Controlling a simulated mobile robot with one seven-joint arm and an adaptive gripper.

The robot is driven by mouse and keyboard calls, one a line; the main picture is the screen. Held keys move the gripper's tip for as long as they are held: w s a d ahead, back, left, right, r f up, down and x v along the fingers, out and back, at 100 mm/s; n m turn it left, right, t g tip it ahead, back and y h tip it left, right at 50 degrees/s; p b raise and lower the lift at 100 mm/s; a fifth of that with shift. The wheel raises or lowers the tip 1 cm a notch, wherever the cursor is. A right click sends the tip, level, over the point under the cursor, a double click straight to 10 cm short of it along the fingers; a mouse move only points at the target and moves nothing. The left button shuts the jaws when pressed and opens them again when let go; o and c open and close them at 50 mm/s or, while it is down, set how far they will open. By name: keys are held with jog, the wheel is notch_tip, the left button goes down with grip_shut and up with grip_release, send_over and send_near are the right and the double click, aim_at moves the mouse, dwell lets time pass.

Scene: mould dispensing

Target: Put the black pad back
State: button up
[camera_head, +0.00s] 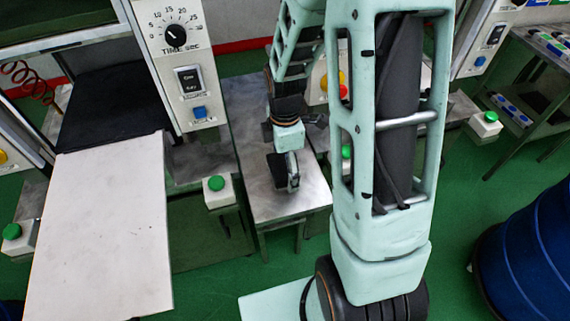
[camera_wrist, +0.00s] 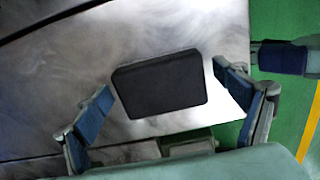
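The black pad (camera_wrist: 160,86) is a dark rectangular block with rounded corners on a bare metal table (camera_wrist: 60,80). In the wrist view it lies between the two blue-padded fingers of my gripper (camera_wrist: 163,80). The fingers are spread, one on each side of the pad, with a narrow gap showing at both sides. In the head view my gripper (camera_head: 286,170) hangs low over the metal table (camera_head: 290,205), with a dark shape at its fingers. I cannot tell there how high it is above the table.
A press unit with a timer dial (camera_head: 176,36) stands left of my arm. A white board (camera_head: 100,235) and a black sheet (camera_head: 110,105) lie at the left. A green button box (camera_head: 218,190) is beside the metal table. A blue drum (camera_head: 530,260) stands at the right.

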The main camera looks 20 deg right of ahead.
aim_at(284, 164)
notch_tip(284, 164, up, 12)
jog(key=p, duration=0.1)
jog(key=shift+r+p, duration=0.15)
jog(key=shift+p, duration=0.15)
jog(key=shift+w, duration=0.1)
dwell(0.6)
